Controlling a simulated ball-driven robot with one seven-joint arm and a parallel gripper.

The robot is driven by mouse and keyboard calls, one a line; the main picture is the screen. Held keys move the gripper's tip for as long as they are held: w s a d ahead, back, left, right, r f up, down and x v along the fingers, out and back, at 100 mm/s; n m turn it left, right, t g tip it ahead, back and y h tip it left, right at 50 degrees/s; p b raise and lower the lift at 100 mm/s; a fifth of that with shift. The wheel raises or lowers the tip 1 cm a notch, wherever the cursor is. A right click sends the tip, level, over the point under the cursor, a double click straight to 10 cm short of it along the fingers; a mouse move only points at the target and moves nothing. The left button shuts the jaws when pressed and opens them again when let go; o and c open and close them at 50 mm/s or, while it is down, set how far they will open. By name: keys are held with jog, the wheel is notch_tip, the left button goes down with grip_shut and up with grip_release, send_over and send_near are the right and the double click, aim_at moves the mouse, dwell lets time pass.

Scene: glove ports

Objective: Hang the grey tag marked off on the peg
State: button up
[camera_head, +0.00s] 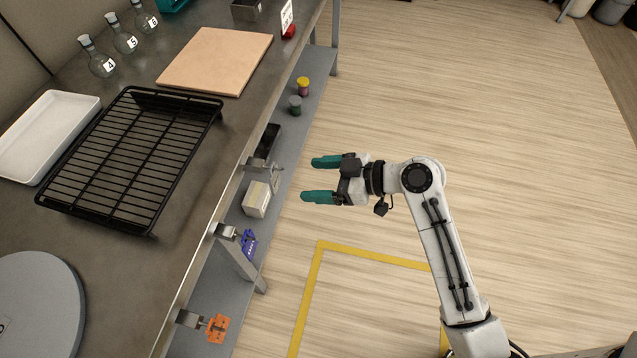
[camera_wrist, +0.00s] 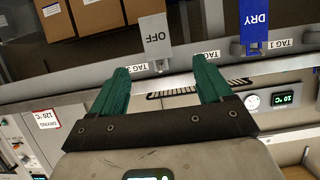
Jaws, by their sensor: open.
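The grey tag marked OFF (camera_wrist: 156,38) hangs from a metal holder (camera_wrist: 161,67) on the bench edge, showing upside down in the wrist view. In the head view the grey tag (camera_head: 277,178) is seen nearly edge-on, left of my gripper (camera_head: 313,179). My gripper is open and empty; in the wrist view its green fingers (camera_wrist: 163,66) are apart, with the tag beyond and between their tips. A blue tag marked DRY (camera_wrist: 256,22) hangs beside it, also in the head view (camera_head: 249,243). I cannot tell which fitting is the peg.
An orange tag (camera_head: 217,328) hangs nearer along the same bench edge. The lower shelf holds a pale box (camera_head: 256,199), a dark tray and small jars. The bench carries a black rack (camera_head: 130,155), a board (camera_head: 215,60) and flasks.

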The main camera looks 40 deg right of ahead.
aim_at(275, 175)
jog(key=x, duration=1.1)
jog(key=shift+w+d+r, duration=0.1)
jog(key=shift+w+r, duration=0.2)
jog(key=shift+r, duration=0.1)
jog(key=shift+c, duration=0.4)
jog(key=c, duration=0.9)
jog(key=shift+c, duration=0.2)
jog(key=shift+r, duration=0.3)
jog(key=shift+s+d, duration=0.15)
jog(key=shift+s, duration=0.05)
